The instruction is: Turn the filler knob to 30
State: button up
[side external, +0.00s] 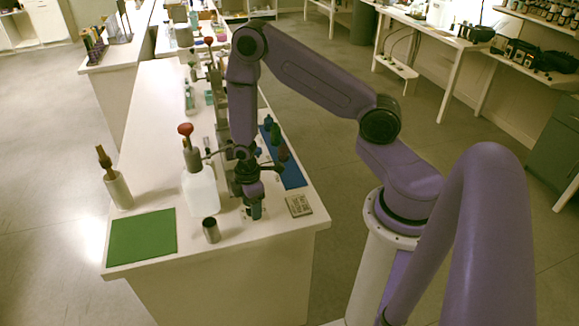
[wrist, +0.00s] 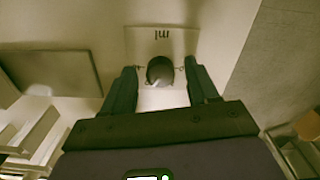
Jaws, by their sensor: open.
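The filler knob (wrist: 160,71) is a small dark round knob on a pale plate marked "ml" (wrist: 162,40), whose letters appear upside down in the wrist view. A small light mark shows near the knob's lower edge; I cannot read a setting. My gripper (wrist: 160,82) is open, with one finger on each side of the knob and a visible gap on both sides. In the side external view my gripper (side external: 255,212) points down, low over the front part of the white bench (side external: 165,105). The knob is hidden there behind the gripper.
A white bottle with a red top (side external: 201,190) stands just left of my gripper. A metal cup (side external: 211,231) and a green mat (side external: 142,237) are further left. A grey plate (side external: 299,206) lies to the right, with a blue rack (side external: 291,172) behind.

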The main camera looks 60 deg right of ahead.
jog(key=n, duration=0.4)
notch_tip(320, 180, up, 18)
jog(key=s+a+r+m, duration=0.1)
jog(key=s+a+r, duration=0.3)
jog(key=s, duration=0.4)
jog(key=s+a+r+m, duration=0.1)
jog(key=s+a+r, duration=0.3)
jog(key=s, duration=0.4)
jog(key=shift+s+a+r, duration=0.3)
jog(key=shift+s+r, duration=0.05)
jog(key=shift+s, duration=0.05)
jog(key=s+d+r+m, duration=0.1)
jog(key=s, duration=0.5)
jog(key=shift+s+r, duration=0.2)
jog(key=shift+r, duration=0.15)
